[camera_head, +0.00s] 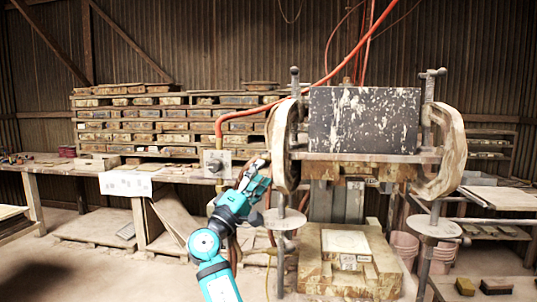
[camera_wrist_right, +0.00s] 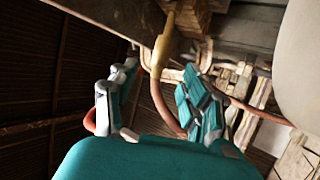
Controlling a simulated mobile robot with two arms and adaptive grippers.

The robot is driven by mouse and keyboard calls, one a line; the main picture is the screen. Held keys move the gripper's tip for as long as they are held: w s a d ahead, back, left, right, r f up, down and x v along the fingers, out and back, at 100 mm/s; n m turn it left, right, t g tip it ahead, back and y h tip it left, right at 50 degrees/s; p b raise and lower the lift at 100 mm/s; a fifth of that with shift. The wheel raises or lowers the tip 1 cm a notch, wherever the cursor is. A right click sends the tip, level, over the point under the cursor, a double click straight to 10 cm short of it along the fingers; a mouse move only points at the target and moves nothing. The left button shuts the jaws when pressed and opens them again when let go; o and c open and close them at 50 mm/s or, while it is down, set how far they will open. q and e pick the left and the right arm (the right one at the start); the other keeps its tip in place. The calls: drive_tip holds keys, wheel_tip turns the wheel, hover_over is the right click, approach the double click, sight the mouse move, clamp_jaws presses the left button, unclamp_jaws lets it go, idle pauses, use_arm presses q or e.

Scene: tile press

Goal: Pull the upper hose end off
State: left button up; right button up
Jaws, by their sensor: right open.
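A brass-coloured hose end (camera_wrist_right: 164,45) sits at the edge of the press in the right wrist view, with a reddish-orange hose (camera_wrist_right: 158,98) running from it. In the head view the hose end (camera_head: 263,157) is small and partly hidden by my gripper. My right gripper (camera_wrist_right: 160,88) is open, its teal and grey fingers on either side of the hose just below the brass part. I see no clear contact. In the head view my right gripper (camera_head: 257,180) is just left of the press (camera_head: 372,158). My left gripper is out of view.
Curved press arms (camera_head: 282,140) stand close right of my gripper. Round metal plates (camera_head: 285,219) and a wooden block (camera_head: 345,270) are lower down. Buckets (camera_head: 405,246) stand at the right.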

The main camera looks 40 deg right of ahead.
sight(270, 161)
drive_tip(key=p+x, duration=0.1)
drive_tip(key=x, duration=0.4)
drive_tip(key=shift+p, duration=0.3)
clamp_jaws()
